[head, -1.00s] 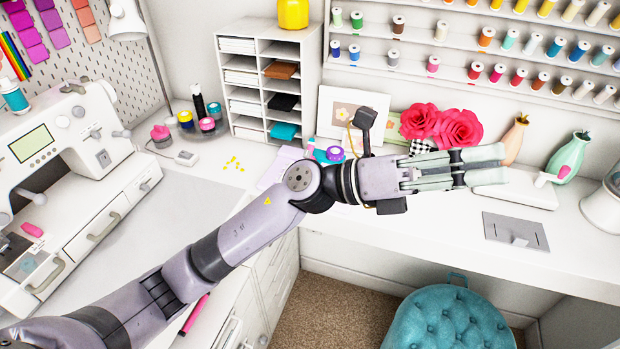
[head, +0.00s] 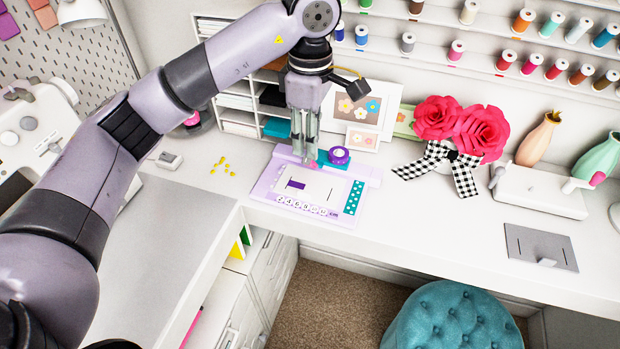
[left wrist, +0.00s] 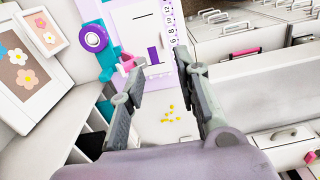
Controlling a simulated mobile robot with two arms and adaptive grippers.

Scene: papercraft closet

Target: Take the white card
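A white card (head: 325,186) appears to lie flat on the lilac paper trimmer (head: 262,192) on the white desk. A dark purple rectangle shows near its left side. My left gripper (head: 305,158) points down over the back-left part of the trimmer, next to a pink piece and a purple-and-white round piece (head: 339,156). The wrist view shows its two fingers (left wrist: 168,80) spread apart with nothing between them. My right gripper is not in view.
Picture frames (head: 362,138), red paper roses (head: 482,130) with a checked ribbon and a white device (head: 540,190) stand behind and to the right. A cubby shelf (head: 238,112) is behind the gripper. A teal stool (head: 452,318) stands below.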

